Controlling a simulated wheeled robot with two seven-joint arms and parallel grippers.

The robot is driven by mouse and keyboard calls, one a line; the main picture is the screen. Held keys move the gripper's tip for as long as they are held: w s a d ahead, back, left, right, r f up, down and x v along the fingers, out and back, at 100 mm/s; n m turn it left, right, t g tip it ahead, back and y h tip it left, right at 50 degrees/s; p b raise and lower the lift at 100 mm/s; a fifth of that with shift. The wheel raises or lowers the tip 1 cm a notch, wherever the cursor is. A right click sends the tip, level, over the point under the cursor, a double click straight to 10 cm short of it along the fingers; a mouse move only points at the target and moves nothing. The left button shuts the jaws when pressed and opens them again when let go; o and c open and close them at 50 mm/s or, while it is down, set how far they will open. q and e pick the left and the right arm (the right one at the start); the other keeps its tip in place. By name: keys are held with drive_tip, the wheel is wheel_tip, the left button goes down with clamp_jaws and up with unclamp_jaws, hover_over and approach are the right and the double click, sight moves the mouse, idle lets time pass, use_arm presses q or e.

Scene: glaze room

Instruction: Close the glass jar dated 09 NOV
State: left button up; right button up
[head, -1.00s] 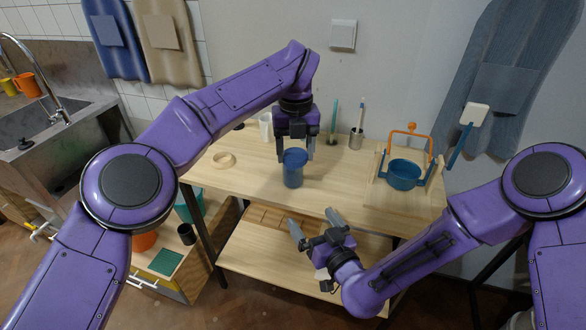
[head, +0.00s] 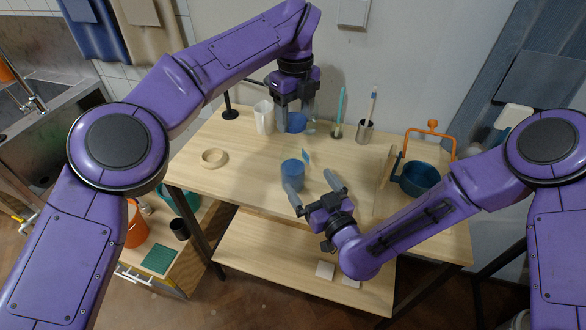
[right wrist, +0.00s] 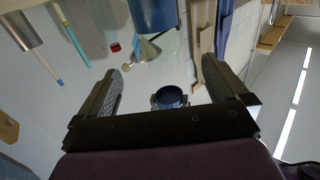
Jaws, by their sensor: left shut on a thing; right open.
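A jar (head: 292,176) with blue showing in it stands on the tabletop near its front edge. A small pale blue card or label (head: 306,158) shows at its upper right; no date is readable. My left gripper (head: 295,117) is shut on a round blue lid (head: 297,124), held behind the jar and apart from it. My right gripper (head: 316,190) is open and empty, its fingers pointing at the jar from the front. In the right wrist view, upside down, its fingers (right wrist: 168,90) are spread; a dark blue round thing, probably the lid (right wrist: 170,97), shows between them.
A white cup (head: 263,118) stands just left of my left gripper. A wooden ring (head: 214,158) lies at the left. A metal pencil cup (head: 364,132) and a blue pot (head: 420,178) by a wooden stand are to the right.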

use_arm(q)
drive_tip(key=shift+s+r, duration=0.2)
drive_tip(key=shift+s, duration=0.35)
drive_tip(key=shift+w+f, duration=0.35)
drive_tip(key=shift+w, duration=0.3)
use_arm(e)
approach(288, 151)
drive_tip(key=shift+w+a+f, duration=0.15)
drive_tip(key=shift+w+a, duration=0.1)
drive_tip(key=shift+w, duration=0.35)
use_arm(q)
drive_tip(key=shift+s+r, duration=0.15)
drive_tip(key=shift+s, duration=0.1)
use_arm(e)
drive_tip(key=x, duration=0.6)
drive_tip(key=shift+w+a, duration=0.2)
drive_tip(key=shift+w, duration=0.05)
use_arm(q)
drive_tip(key=shift+w, duration=0.1)
use_arm(e)
drive_tip(key=shift+w+a, duration=0.15)
drive_tip(key=shift+w, duration=0.25)
drive_tip(key=shift+s, duration=0.1)
drive_tip(key=shift+c, duration=0.9)
drive_tip(key=c, duration=1.3)
use_arm(q)
drive_tip(key=shift+a+f, duration=0.1)
drive_tip(key=shift+f, duration=2.4)
